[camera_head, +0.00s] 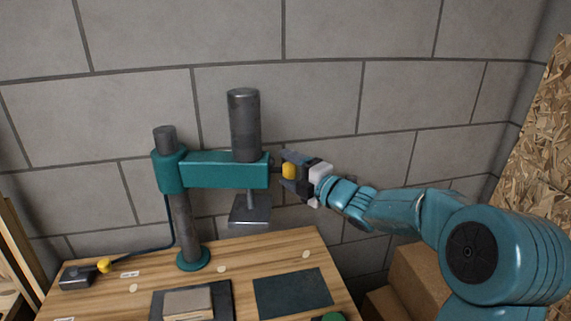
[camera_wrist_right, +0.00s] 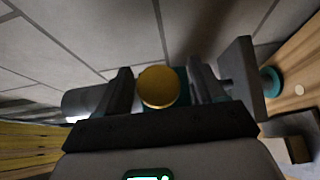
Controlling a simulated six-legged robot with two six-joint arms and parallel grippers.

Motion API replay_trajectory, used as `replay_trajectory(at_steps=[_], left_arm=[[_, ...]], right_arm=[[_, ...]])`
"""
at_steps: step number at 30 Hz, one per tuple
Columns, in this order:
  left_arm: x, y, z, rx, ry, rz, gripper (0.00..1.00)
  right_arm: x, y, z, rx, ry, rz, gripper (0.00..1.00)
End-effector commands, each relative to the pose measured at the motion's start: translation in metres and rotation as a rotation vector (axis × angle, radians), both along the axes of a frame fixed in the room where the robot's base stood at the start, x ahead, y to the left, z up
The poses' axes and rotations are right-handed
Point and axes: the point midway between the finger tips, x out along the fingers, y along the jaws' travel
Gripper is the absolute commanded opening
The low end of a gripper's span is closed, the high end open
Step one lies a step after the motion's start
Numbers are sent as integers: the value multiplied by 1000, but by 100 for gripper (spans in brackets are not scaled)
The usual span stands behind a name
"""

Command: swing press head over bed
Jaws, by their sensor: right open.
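The press has a teal swing arm (camera_head: 222,170) on a grey post (camera_head: 183,225). A dark cylinder stands on the arm, and the press head, a flat grey plate (camera_head: 250,211), hangs below near the table's back edge. A yellow knob (camera_head: 289,171) is at the arm's right end. My right gripper (camera_head: 284,169) is open with its fingers on either side of the knob. In the right wrist view the knob (camera_wrist_right: 158,87) sits between the fingers, with a gap on each side. A dark pad (camera_head: 160,308) bears a pale block (camera_head: 188,302); which surface is the bed is unclear. My left gripper is out of view.
A bare dark mat (camera_head: 292,293) lies on the wooden table (camera_head: 225,255) at right. A small dark box (camera_head: 76,278) with a yellow-ended cable is at left. Cardboard boxes (camera_head: 418,275) stand right of the table. A grey block wall is close behind.

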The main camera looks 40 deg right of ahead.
Motion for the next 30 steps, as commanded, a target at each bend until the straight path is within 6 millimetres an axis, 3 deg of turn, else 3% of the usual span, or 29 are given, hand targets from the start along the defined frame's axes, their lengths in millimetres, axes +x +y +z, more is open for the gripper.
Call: replay_trajectory(at_steps=[5, 13, 14, 18, 20, 30], left_arm=[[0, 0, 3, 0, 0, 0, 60], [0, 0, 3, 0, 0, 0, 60], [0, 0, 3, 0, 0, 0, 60], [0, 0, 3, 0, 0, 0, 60], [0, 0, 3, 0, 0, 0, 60], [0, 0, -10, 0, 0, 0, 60]], right_arm=[[15, 1, 1, -1, -1, 1, 69], [18, 1, 0, 0, -1, 0, 69], [18, 1, 0, 0, -1, 0, 62], [17, 1, 0, 0, -1, 0, 17], [17, 0, 0, -1, -1, 0, 0], [16, 3, -2, -5, -5, -17, 0]])
